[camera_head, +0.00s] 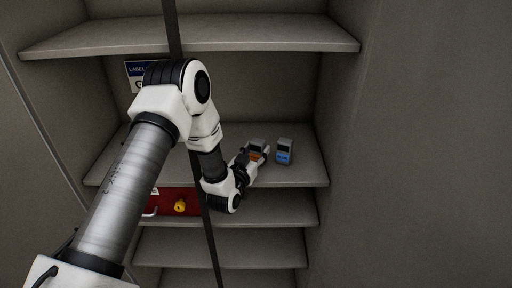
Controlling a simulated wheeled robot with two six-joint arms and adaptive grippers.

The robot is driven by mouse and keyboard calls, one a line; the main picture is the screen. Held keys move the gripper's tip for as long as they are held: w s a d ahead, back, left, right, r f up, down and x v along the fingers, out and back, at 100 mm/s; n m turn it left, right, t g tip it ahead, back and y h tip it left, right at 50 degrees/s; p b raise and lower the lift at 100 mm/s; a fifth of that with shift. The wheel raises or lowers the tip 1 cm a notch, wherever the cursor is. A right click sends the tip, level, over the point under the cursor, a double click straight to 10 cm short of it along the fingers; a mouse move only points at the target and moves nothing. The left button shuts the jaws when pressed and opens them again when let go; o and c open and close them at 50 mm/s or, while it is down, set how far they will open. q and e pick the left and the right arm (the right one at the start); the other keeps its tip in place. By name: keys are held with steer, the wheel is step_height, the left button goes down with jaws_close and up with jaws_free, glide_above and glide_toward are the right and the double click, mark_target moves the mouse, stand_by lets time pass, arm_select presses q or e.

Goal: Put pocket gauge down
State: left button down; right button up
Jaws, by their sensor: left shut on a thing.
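My left arm reaches from the lower left into a grey shelf unit. My left gripper (254,156) is at a middle shelf and is shut on a small grey thing with an orange part (257,148), which looks like the pocket gauge. The fingers partly hide it, and I cannot tell whether it touches the shelf. A similar small grey and blue device (284,151) stands upright on the same shelf, just right of the gripper and apart from it. My right gripper is not in view.
The middle shelf (305,172) has free room right of the blue device. A shelf (190,36) hangs above. Below, a red box (172,203) with a yellow item (180,206) sits on a lower shelf. A dark vertical post crosses in front. A label sign (137,70) is on the back wall.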

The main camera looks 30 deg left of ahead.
arm_select(q)
steer(key=c, duration=0.9)
jaws_free()
steer(key=shift+s+f, duration=0.1)
steer(key=shift+f, duration=0.05)
steer(key=shift+c, duration=0.2)
steer(key=o, duration=0.4)
steer(key=shift+r, duration=0.25)
steer(key=s+d+b, duration=0.2)
steer(key=s+b, duration=0.1)
steer(key=s, duration=0.9)
steer(key=s+d+f+m+g+h, duration=0.1)
steer(key=s+d+f+g, duration=0.25)
steer(key=f, duration=0.55)
steer(key=s+d+f+g+h, duration=0.25)
steer(key=s+f+g, duration=0.2)
steer(key=f, duration=0.45)
steer(key=s+d+f+g, duration=0.1)
steer(key=s+f+g, duration=0.4)
steer(key=s, duration=0.4)
steer(key=s+d+f+g, duration=0.2)
steer(key=s+f+g, duration=0.2)
steer(key=s, duration=0.6)
steer(key=shift+d+f+g+y, duration=0.25)
steer(key=shift+f+g+y, duration=0.2)
steer(key=shift+f, duration=0.3)
